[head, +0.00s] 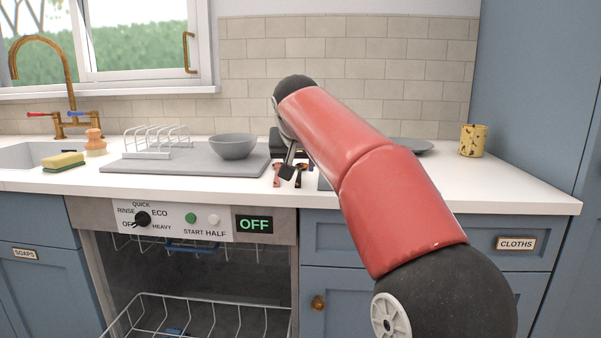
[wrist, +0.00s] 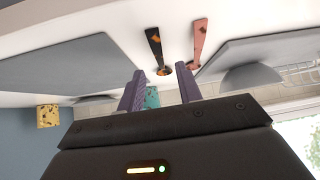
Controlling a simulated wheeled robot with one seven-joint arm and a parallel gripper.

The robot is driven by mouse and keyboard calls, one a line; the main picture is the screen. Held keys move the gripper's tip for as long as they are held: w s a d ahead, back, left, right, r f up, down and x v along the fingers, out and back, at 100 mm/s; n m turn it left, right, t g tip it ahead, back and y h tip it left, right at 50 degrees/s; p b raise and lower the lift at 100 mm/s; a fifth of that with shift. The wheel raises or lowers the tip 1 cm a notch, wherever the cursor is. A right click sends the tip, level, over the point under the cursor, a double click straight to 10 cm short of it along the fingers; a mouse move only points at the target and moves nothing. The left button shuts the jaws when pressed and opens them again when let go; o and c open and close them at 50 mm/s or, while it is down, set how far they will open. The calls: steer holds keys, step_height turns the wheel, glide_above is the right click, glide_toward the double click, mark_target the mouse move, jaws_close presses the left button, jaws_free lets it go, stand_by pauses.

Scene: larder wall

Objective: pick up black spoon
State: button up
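The black spoon (head: 299,174) lies on the white counter at its front edge, just right of my gripper in the head view. In the wrist view, the black spoon (wrist: 155,47) has a dark handle with an orange-brown patch, and its bowl end lies toward my fingers. My gripper (wrist: 160,69) is open, with two purple fingers apart and the spoon's bowl end seen between their tips. I cannot tell how far above the counter they are. In the head view, my gripper (head: 287,171) is partly hidden by my arm.
A pink utensil (wrist: 199,40) lies beside the spoon. A grey board (head: 115,162) with a white rack (head: 157,142) and grey bowl (head: 233,146) lies left. A teal item (wrist: 152,98) shows beyond the fingers. A yellow mug (head: 473,140) stands right. The dishwasher (head: 190,270) below is open.

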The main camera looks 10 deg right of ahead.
mark_target(299, 173)
steer(key=x, duration=0.3)
steer(key=shift+a, duration=0.1)
jaws_close()
